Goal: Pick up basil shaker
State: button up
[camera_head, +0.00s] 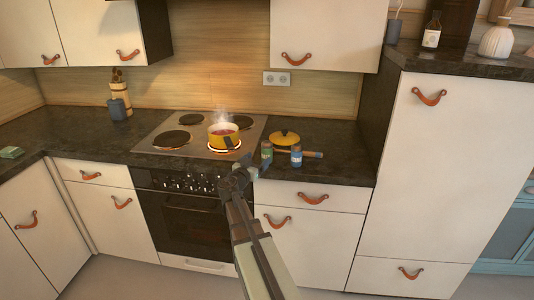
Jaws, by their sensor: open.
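Two small shakers stand upright on the dark counter right of the stove. One is green (266,150) and the other is blue (296,156). Their labels are too small to read, so I cannot confirm which is basil; the green one looks likelier by colour. My gripper (261,165) is open, at the counter's front edge, just below the green shaker in the picture. Nothing shows held in it. The gripper may hide the green shaker's base, and I cannot tell whether they touch.
A steaming yellow pot (223,136) sits on a glowing burner of the stove (170,153), left of the shakers. A yellow lid (285,137) lies behind the shakers, and a wooden-looking handle (313,154) shows right of the blue one. The counter's right end is clear.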

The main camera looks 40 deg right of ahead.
aim_at(264, 155)
jog(key=x, duration=0.3)
jog(key=shift+w+d, duration=0.2)
jog(key=shift+d, duration=0.1)
jog(key=shift+f+x, duration=0.2)
jog(key=shift+x, duration=1.1)
jog(key=shift+f+x, duration=0.2)
jog(key=shift+x, duration=1.15)
jog(key=shift+s, duration=0.15)
jog(key=c, duration=1.1)
